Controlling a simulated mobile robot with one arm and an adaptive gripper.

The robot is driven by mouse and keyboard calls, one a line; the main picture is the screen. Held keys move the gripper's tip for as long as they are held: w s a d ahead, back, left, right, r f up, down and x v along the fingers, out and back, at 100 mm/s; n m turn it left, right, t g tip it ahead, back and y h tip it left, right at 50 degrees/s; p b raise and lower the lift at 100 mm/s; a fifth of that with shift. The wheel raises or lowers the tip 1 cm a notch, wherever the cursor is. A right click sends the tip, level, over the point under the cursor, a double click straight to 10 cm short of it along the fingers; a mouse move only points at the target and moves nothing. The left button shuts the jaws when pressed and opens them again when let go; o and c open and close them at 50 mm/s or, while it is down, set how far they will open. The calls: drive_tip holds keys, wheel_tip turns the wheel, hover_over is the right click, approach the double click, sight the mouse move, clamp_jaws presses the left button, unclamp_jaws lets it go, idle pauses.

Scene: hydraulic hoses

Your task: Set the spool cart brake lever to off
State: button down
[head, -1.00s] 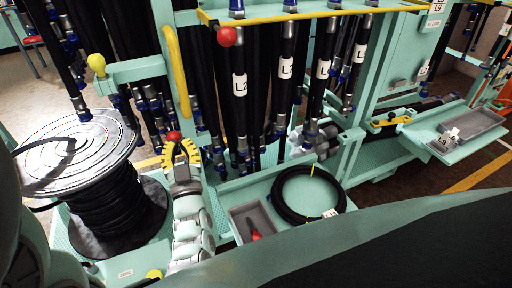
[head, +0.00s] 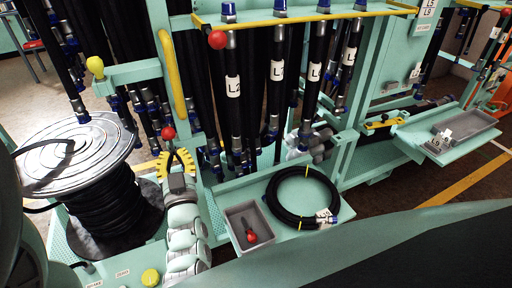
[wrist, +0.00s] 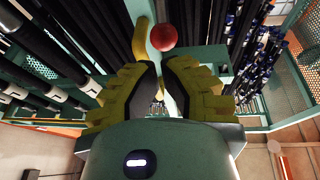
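A red ball knob (head: 168,132) on a short dark stem stands just beyond my fingertips, beside the hose spool (head: 100,195). It looks like the brake lever, but its label is not readable. The knob also shows in the wrist view (wrist: 163,37), just past the fingertips. My gripper (head: 178,155) has yellow ribbed fingers with dark pads. In the wrist view my gripper (wrist: 160,75) shows a narrow gap between the pads, so it is partly open. The lower stem is hidden by the fingers, and I cannot tell whether they touch it.
A yellow upright handle (head: 174,72) and another red knob (head: 217,40) are on the frame behind. Hanging hoses (head: 277,95) crowd the rack. A grey tray (head: 232,213) and a coiled hose (head: 275,200) lie right of my arm. A yellow knob (head: 150,277) is at the front.

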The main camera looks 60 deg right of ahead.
drive_tip(key=b+v, duration=0.1)
drive_tip(key=v, duration=0.8)
drive_tip(key=shift+s+f, duration=0.2)
drive_tip(key=shift+f, duration=0.1)
